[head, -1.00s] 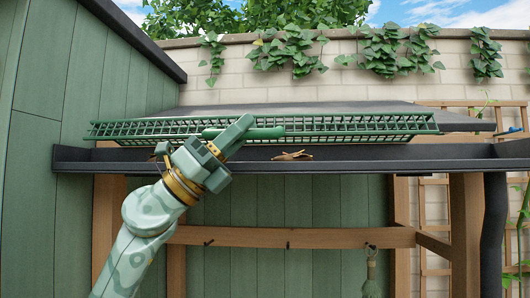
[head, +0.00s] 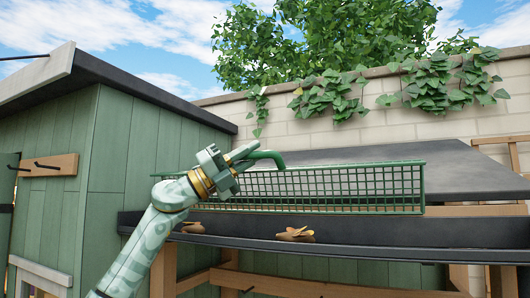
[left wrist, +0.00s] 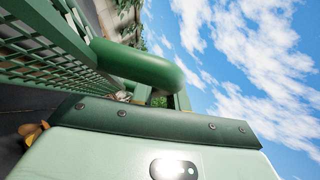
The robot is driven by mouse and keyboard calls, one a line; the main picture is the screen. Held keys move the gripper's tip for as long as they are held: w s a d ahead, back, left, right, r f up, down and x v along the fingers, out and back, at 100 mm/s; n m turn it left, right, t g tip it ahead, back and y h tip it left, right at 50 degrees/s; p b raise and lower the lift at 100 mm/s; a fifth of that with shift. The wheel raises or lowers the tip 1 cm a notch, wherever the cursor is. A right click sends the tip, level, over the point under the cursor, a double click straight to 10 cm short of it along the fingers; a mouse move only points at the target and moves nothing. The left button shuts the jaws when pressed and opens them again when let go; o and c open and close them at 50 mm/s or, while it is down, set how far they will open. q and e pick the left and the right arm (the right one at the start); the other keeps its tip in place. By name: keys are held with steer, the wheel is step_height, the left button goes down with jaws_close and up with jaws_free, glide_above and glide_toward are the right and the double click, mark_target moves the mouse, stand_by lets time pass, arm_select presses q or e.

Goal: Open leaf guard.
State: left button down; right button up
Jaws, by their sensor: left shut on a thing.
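The leaf guard (head: 330,188) is a green mesh panel in the middle of the head view. It stands tilted up above the dark gutter (head: 390,234), and its mesh faces me. My left gripper (head: 243,154) is at the guard's upper left, shut on its curved green handle (head: 270,156). In the left wrist view the handle (left wrist: 140,66) runs along the jaw edge, and the guard's mesh (left wrist: 45,55) fills the upper left. The grip itself is partly hidden there. My right gripper is not in view.
Brown leaves lie in the gutter at the middle (head: 296,234) and at the left (head: 193,228). A green shed wall (head: 140,150) stands to the left. The dark roof (head: 450,165) and a pale block wall (head: 375,128) are behind. Open air lies above the guard.

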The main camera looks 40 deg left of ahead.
arm_select(q)
steer(key=shift+w+r+n, duration=0.3)
steer(key=shift+r+n, duration=0.1)
steer(key=shift+w+a+r+n+y, duration=0.15)
steer(key=shift+w+r+n+y, duration=0.05)
steer(key=shift+w+n+y, duration=0.25)
steer(key=shift+w+a+r+n+y, duration=0.1)
steer(key=shift+w+r+n+y, duration=0.05)
steer(key=shift+w+n+y, duration=0.25)
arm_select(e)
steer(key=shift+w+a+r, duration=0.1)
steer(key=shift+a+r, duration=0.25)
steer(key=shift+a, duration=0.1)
arm_select(q)
steer(key=shift+s, duration=0.1)
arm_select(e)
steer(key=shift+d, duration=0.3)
arm_select(q)
steer(key=c, duration=1.6)
jaws_free()
steer(key=shift+c, duration=0.2)
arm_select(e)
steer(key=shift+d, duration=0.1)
